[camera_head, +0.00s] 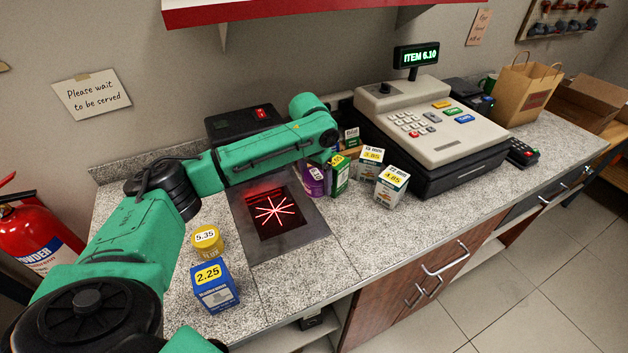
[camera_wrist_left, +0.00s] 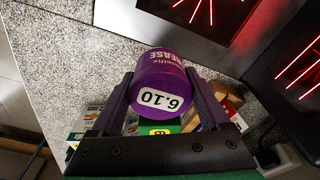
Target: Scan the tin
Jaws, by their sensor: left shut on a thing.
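The purple tin (camera_head: 314,181) is at the right edge of the scanner plate (camera_head: 299,242). It shows between my left gripper's fingers in the wrist view (camera_wrist_left: 162,80), with a 6.10 label and lettering ending in "REASE". My left gripper (camera_wrist_left: 160,88) is shut on this tin; in the head view its fingers are largely hidden behind the arm. The scanner glass (camera_head: 274,209) glows with red crossed lines. My right gripper is not in view.
A yellow 5.35 tin (camera_head: 207,242) and a blue 2.25 box (camera_head: 215,288) stand left of the scanner. The front counter between is clear.

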